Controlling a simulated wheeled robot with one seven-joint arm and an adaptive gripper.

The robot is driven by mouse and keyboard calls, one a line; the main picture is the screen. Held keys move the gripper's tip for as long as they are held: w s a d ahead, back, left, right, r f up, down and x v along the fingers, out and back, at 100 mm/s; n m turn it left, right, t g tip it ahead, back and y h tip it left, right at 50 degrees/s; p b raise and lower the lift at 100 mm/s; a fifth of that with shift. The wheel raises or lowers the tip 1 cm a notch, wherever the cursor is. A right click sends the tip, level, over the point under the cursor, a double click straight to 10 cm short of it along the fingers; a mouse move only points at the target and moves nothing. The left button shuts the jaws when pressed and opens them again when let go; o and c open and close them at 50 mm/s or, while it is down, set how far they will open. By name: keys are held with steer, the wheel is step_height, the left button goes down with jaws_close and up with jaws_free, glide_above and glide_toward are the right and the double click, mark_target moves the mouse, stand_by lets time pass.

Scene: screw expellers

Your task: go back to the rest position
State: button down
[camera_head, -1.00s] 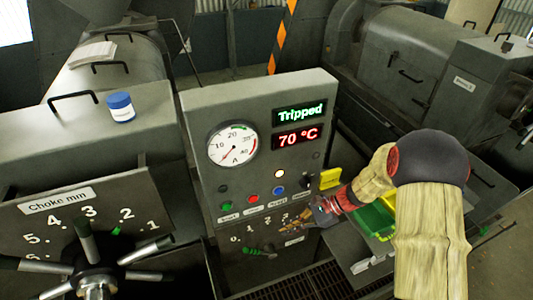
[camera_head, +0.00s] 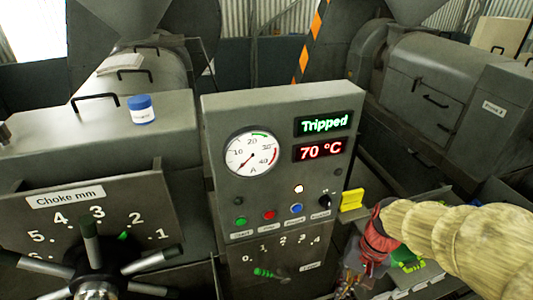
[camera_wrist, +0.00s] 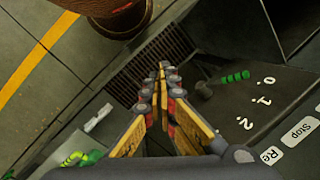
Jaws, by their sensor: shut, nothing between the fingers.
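My gripper (camera_wrist: 161,80) is shut and empty in the wrist view, its fingertips together above the floor and a dark grate. In the head view my gripper (camera_head: 350,280) is partly cut off at the lower edge, right of the control panel (camera_head: 219,110) and apart from it. The panel has a round gauge (camera_head: 252,153), a green "Tripped" display (camera_head: 324,123) and a red "70 °C" display (camera_head: 319,150). Below them are a green button (camera_head: 240,222), a red button (camera_head: 269,215), a blue button (camera_head: 297,208) and a black knob (camera_head: 325,201).
A choke dial with a spoked handwheel (camera_head: 97,262) stands at left. A yellow piece (camera_head: 351,199) is at the panel's right edge.

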steer(key=s+r+n+t+h+b, duration=0.2)
steer(key=s+r+n+t+b, duration=0.2)
steer(key=b, duration=0.5)
steer(key=shift+s+a+r+t+b, duration=0.3)
steer(key=shift+s+r+t, duration=0.5)
steer(key=shift+s+t, duration=0.3)
steer(key=shift+w, duration=0.1)
